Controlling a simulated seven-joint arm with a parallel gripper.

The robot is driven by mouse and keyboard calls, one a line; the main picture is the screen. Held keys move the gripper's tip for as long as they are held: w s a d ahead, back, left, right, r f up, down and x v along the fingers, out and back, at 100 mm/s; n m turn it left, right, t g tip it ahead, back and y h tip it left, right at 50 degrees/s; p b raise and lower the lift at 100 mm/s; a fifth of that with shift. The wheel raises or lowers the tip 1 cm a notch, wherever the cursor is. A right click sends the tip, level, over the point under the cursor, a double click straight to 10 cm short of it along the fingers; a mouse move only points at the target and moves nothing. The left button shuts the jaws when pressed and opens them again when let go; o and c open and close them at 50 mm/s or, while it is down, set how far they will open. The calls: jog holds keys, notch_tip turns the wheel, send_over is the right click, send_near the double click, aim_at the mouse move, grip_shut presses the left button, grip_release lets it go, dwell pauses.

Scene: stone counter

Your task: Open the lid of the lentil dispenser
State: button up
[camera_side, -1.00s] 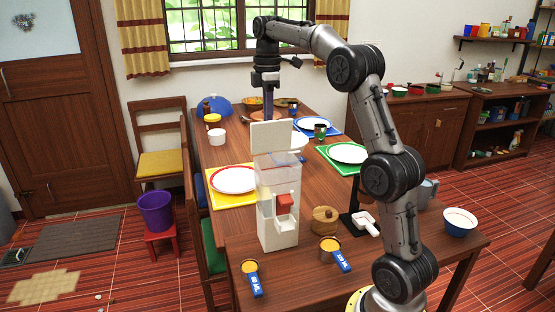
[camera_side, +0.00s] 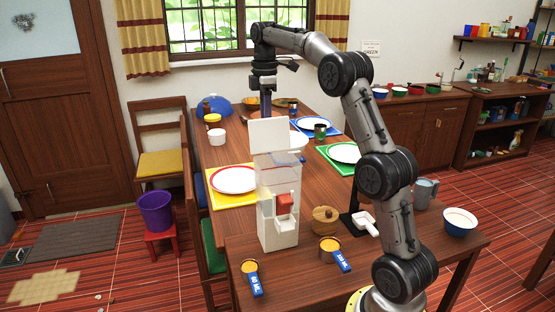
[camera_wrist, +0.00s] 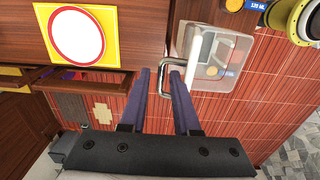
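The lentil dispenser (camera_side: 278,190) is a tall clear-and-white box with a red part on its front, standing on the wooden table. Its white lid (camera_side: 268,134) stands raised at the top back edge, so the top is uncovered. In the wrist view the dispenser (camera_wrist: 222,62) is seen from above, with the lid (camera_wrist: 195,55) nearly edge-on at its left. I cannot tell if a finger touches the lid.
Two scoops with blue handles (camera_side: 256,284) (camera_side: 341,261) and a round wooden pot (camera_side: 325,220) stand near the dispenser. A white plate on a yellow mat (camera_side: 214,198) lies to its left, and a green mat (camera_side: 323,152) behind right.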

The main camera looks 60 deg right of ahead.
jog(key=shift+f, duration=0.1)
jog(key=shift+r, duration=2.55)
